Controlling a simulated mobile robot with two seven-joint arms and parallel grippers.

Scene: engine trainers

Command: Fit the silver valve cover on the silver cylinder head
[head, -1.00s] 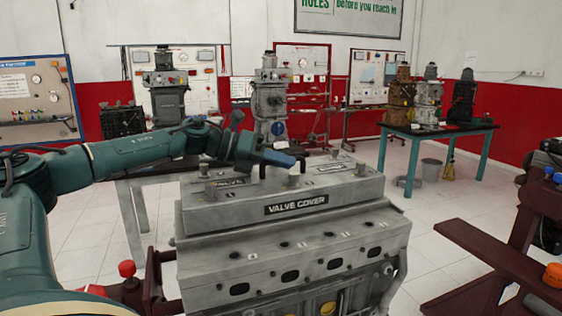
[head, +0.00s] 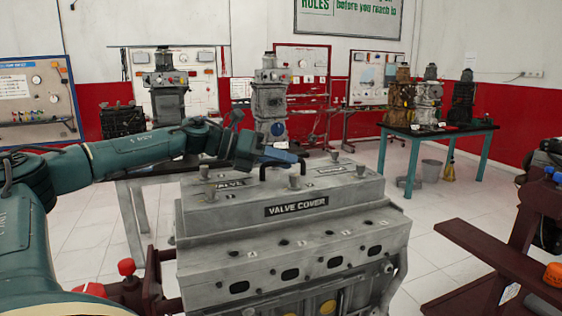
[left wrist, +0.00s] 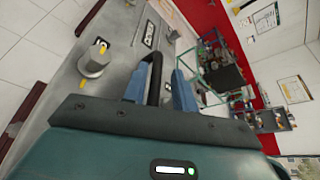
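The silver valve cover (head: 345,197), marked VALVE COVER, lies on top of the silver cylinder head (head: 208,264). It looks level, and I see no clear gap along its front lower edge. A black arched handle (head: 263,172) stands on its top. My left gripper (head: 281,156) is at the handle, above the cover. In the left wrist view, the blue fingers of my left gripper (left wrist: 160,89) stand apart on either side of the handle (left wrist: 154,75), with space beside it. My right gripper is not in view.
Metal knobs (head: 295,180) stand up from the cover. A dark red stand (head: 490,250) is at the right. A teal-legged table (head: 412,165) with engine parts is at the back right. Open tiled floor (head: 440,225) lies between.

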